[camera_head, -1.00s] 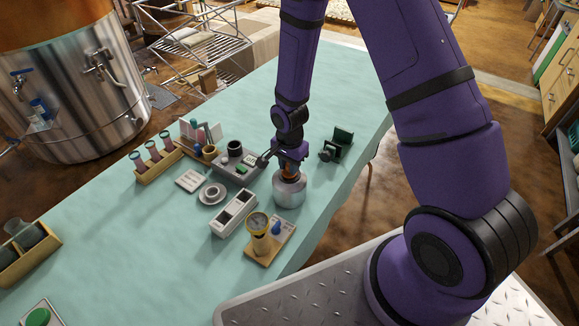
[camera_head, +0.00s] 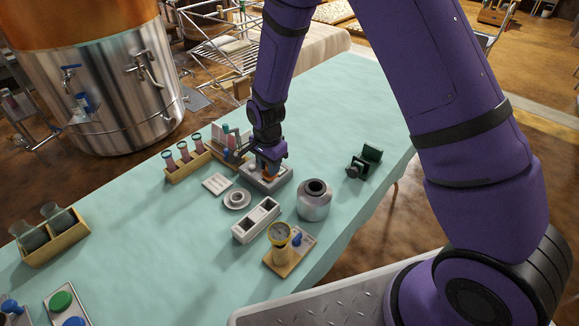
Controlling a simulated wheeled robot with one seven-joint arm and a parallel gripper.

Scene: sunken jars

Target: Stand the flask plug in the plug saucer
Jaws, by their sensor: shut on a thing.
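The flask plug (camera_head: 268,177) is a small orange-brown piece between the fingertips of my gripper (camera_head: 268,169). My gripper is shut on it, and its fingers hide most of it. It appears in front of the grey block; I cannot tell its exact height. The metal flask (camera_head: 314,207) stands to the right with its dark mouth open. The plug saucer (camera_head: 230,205), a small pale dish with a raised ring, lies left of and nearer than my gripper, and nothing stands in it.
The grey block (camera_head: 283,180) is under my gripper. A white card (camera_head: 217,184) and tube rack (camera_head: 188,168) lie left. A dark green device (camera_head: 363,163) stands right.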

